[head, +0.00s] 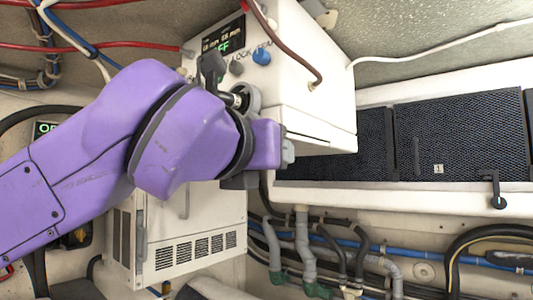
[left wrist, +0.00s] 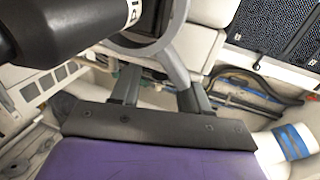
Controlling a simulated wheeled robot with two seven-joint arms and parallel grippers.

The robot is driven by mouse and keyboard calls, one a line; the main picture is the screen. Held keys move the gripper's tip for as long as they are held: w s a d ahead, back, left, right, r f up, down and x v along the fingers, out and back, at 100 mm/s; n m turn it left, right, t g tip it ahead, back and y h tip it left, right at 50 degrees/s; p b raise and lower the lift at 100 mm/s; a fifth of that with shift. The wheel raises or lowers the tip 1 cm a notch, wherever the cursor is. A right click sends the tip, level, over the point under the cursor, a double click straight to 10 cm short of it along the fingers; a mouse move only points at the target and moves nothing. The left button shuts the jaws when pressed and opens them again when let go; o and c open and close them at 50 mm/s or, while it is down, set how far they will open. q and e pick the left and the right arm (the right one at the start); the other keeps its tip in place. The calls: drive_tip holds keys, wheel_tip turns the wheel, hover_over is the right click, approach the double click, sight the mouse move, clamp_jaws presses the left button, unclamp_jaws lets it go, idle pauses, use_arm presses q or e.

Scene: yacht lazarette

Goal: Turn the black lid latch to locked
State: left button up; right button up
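A white box (head: 317,97) at top centre carries a display and a row of controls in the head view. On its left is a black paddle-shaped lever (head: 211,67), which looks like the lid latch; partly readable lettering like "LOCK" is beside it. My left arm covers part of the box's lower front. In the left wrist view my left gripper (left wrist: 158,92) has its two fingers apart, with nothing clearly held between them. A grey ring-shaped part (left wrist: 176,55) is just beyond the fingers. A large black rounded part (left wrist: 70,28) fills the upper left. My right gripper is out of view.
A blue knob (head: 262,57) and a grey knob (head: 236,68) sit close to the lever. A brown cable (head: 301,55) hangs over the box. Dark mesh panels (head: 460,138) with a small black handle (head: 497,190) are at right. Pipes and hoses run below.

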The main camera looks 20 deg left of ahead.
use_arm(q)
drive_tip(key=s+b, duration=0.4)
drive_tip(key=s, duration=0.6)
drive_tip(key=shift+s+a, duration=0.2)
drive_tip(key=shift+a, duration=0.15)
drive_tip(key=shift+s, duration=0.1)
